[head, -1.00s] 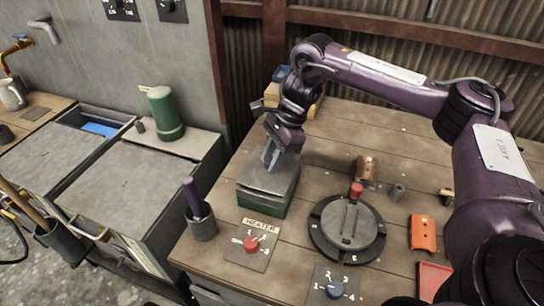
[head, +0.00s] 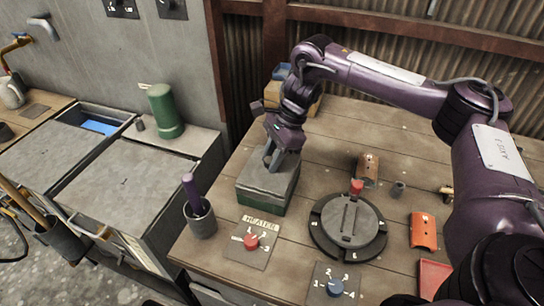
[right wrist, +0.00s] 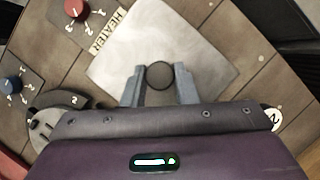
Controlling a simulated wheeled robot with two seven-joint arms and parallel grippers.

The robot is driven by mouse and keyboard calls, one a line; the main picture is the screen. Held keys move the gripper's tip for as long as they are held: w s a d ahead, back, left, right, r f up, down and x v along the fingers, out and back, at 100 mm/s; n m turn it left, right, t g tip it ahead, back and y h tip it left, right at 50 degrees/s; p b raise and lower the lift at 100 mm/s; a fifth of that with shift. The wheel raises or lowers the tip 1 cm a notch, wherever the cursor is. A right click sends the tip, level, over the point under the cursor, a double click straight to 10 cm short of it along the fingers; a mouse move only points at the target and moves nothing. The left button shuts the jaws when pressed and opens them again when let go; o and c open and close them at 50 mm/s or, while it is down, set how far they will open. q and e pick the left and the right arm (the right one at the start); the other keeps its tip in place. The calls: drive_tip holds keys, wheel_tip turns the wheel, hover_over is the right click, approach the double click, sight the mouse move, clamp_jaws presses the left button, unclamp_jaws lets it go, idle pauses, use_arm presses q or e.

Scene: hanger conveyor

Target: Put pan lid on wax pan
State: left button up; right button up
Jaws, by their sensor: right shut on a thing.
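The pan lid (head: 278,181) is a flat grey metal plate lying over the green-sided wax pan (head: 262,208) on the wooden bench. In the right wrist view the pale lid (right wrist: 185,38) has a round dark knob (right wrist: 160,75) on it. My right gripper (head: 271,163) comes down on the lid from above. In the right wrist view its two fingers (right wrist: 159,88) stand either side of the knob, shut on it. The seating of the lid's far edges on the pan is hard to see. My left gripper is not in view.
A red heater dial (head: 251,241) and a cup with a purple-handled tool (head: 201,220) stand in front of the pan. A round dark fixture (head: 348,228) sits to its right. Yellow and blue items (head: 284,88) lie behind.

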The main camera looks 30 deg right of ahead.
sight(283, 164)
drive_tip(key=shift+f, duration=0.3)
idle(0.4)
drive_tip(key=o, duration=0.7)
drive_tip(key=shift+o, duration=0.3)
drive_tip(key=o, duration=0.5)
drive_tip(key=p+v, duration=0.1)
drive_tip(key=v, duration=0.6)
drive_tip(key=shift+d+r, duration=0.15)
drive_tip(key=shift+r, duration=0.25)
